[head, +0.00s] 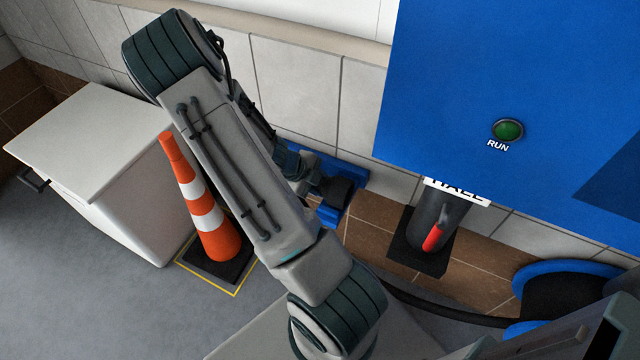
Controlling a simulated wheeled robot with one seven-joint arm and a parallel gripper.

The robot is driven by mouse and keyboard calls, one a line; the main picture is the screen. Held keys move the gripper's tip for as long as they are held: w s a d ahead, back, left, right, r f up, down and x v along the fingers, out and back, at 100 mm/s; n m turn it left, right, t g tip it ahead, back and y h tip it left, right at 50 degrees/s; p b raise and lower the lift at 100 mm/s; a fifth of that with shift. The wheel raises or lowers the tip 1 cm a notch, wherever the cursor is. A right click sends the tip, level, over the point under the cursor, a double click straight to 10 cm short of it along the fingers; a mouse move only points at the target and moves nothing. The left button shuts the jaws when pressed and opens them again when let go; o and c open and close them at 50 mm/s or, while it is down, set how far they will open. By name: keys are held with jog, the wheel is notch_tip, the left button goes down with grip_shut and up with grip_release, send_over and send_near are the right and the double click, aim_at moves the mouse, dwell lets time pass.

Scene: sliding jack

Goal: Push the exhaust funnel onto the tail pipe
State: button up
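My arm crosses the left and middle of the head view, folded at a high elbow. Its far end runs down behind the upper link to my gripper (335,190), a dark shape in front of a blue bracket-like part (352,170) low by the wall. The fingers are too small and dark to tell open from shut. A dark, rounded piece with a red lever (430,225) sits against a black plate on the wall, right of my gripper and apart from it. I cannot tell whether it is the funnel. No tail pipe can be made out.
A blue panel with a green RUN button (508,130) fills the upper right. A blue reel (565,268) has a black hose (440,308) running left behind my arm. A striped cone (205,212) and white cabinet (95,140) stand left. Grey floor (90,290) is clear at lower left.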

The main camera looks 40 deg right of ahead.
grip_shut()
jog(key=shift+r, duration=0.15)
notch_tip(320, 180, up, 31)
jog(key=p, duration=1.2)
jog(key=shift+p, duration=0.4)
